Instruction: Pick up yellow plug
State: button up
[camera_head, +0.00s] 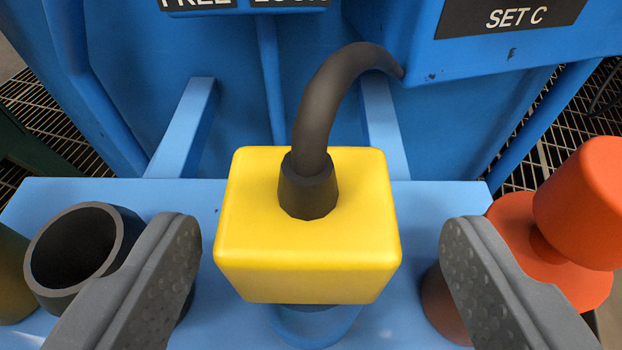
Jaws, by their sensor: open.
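The yellow plug (308,240) is a rounded block in the middle of the head camera view. A thick black cable (330,95) leaves its top and bends back to the right toward the blue panel. It stands at a blue shelf (205,195); part of a round blue base shows under it. My gripper (319,270) is open, with one grey finger to the left of the plug and one to the right. Clear gaps show on both sides, and neither finger touches it. The plug's underside is mostly hidden.
A dark hollow cylinder (75,250) stands on the shelf at left, partly behind my left finger. An orange-red knobbed object (580,205) stands at right, close to my right finger. Behind are blue struts and a box with a "SET C" label (512,17).

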jog(key=x, duration=0.2)
jog(key=b+x, duration=0.1)
jog(key=x, duration=0.2)
jog(key=shift+a+f, duration=0.1)
jog(key=shift+a, duration=0.15)
jog(key=c, duration=1.1)
